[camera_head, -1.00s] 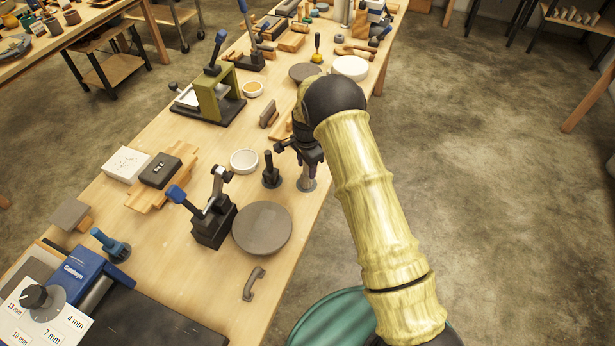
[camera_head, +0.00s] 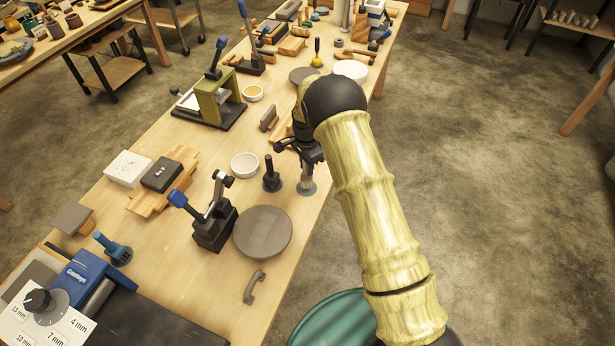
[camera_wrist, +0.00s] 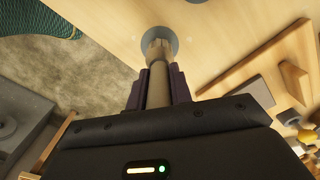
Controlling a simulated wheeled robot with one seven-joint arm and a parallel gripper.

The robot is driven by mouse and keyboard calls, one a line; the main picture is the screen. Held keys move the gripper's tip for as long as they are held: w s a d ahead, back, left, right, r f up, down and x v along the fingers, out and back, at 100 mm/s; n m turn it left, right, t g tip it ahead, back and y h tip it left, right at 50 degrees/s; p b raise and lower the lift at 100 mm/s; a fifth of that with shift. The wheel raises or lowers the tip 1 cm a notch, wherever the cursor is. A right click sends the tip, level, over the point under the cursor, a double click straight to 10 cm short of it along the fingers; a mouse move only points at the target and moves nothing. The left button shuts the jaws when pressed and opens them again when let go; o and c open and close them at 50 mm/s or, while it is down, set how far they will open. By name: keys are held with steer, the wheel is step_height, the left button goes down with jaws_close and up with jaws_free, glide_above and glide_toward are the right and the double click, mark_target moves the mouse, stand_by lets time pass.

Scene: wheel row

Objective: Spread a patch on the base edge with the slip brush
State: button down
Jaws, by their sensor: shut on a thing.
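My gripper (camera_head: 311,158) is over the right edge of the bench, its dark fingers pointing down. The brush's lower end meets a small round grey-blue disc (camera_wrist: 171,36) on the bench. I cannot tell whether the end is touching the disc or set into it. A flat round grey slab (camera_head: 262,232) lies nearer on the bench. I cannot tell which surface is the base edge.
A dark-handled tool (camera_head: 272,174) stands on a similar disc just left of the brush. A white bowl (camera_head: 244,165) and a blue-handled clamp (camera_head: 212,222) are further left. A grey handle-shaped piece (camera_head: 255,287) lies near the front.

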steer(key=shift+r+p, duration=1.3)
steer(key=shift+r, duration=1.2)
steer(key=shift+f, duration=0.1)
steer(key=s+d+f+n, duration=0.3)
steer(key=s+d+n, duration=0.2)
steer(key=d, duration=0.4)
steer(key=s+d+f+n, duration=0.4)
steer(key=s+d+n, duration=0.1)
steer(key=s+d, duration=0.2)
steer(key=shift+s+d+n, duration=0.35)
steer(key=shift+d+n, duration=0.05)
steer(key=shift+d, duration=0.5)
steer(key=shift+f, duration=0.1)
stand_by(0.6)
